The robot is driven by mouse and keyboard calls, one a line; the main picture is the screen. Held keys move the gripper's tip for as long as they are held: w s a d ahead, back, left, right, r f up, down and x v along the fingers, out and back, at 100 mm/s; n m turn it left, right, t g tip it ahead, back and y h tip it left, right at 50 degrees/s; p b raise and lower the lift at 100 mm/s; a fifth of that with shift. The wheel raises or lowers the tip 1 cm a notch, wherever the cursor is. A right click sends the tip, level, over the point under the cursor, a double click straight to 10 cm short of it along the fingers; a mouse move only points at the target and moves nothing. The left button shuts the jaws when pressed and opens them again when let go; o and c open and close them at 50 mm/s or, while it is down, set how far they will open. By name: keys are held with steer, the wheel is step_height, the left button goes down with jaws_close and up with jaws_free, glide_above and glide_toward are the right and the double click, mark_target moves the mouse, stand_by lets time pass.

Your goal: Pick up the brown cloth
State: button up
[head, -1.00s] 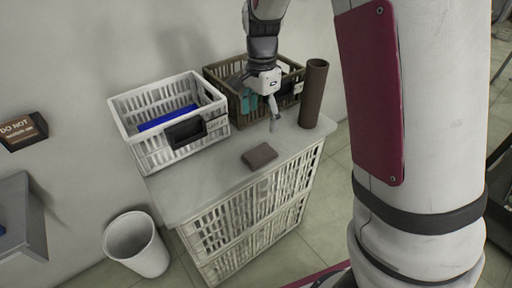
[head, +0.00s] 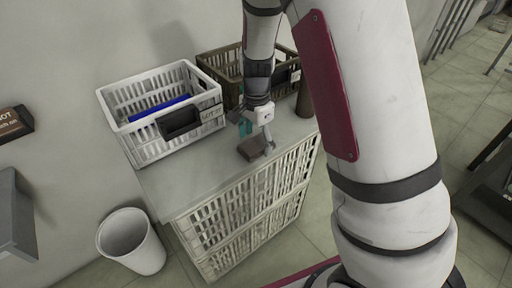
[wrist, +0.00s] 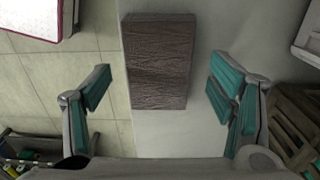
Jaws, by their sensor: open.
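The brown cloth (head: 251,149) is a small folded rectangular block lying on the light grey counter top (head: 190,183), close to its front edge. In the wrist view the cloth (wrist: 158,60) lies ahead and between the finger lines, with its left side along the counter edge. My gripper (head: 257,142) is just over the cloth in the head view and partly hides it. In the wrist view my gripper (wrist: 160,88) has its teal-padded fingers spread wide, one on each side of the cloth, with nothing between the pads touching it.
A white crate (head: 150,151) with a blue item (head: 160,109) stands on the counter's left. A brown crate (head: 212,66) and a dark brown cylinder (head: 304,100) stand behind my gripper. A white bin (head: 131,240) is on the floor. The counter's front left is clear.

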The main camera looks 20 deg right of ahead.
mark_target(256, 143)
steer(key=shift+f, duration=0.45)
steer(key=c, duration=1.1)
steer(key=shift+c, duration=0.2)
steer(key=shift+r, duration=0.2)
steer(key=shift+r, duration=0.7)
step_height(256, 143, up, 2)
steer(key=shift+r+p, duration=0.15)
steer(key=shift+p, duration=0.45)
steer(key=s+a+r+p, duration=0.1)
steer(key=s+a, duration=0.3)
steer(key=s, duration=1.1)
steer(key=shift+s+p, duration=0.25)
steer(key=shift+p, duration=0.65)
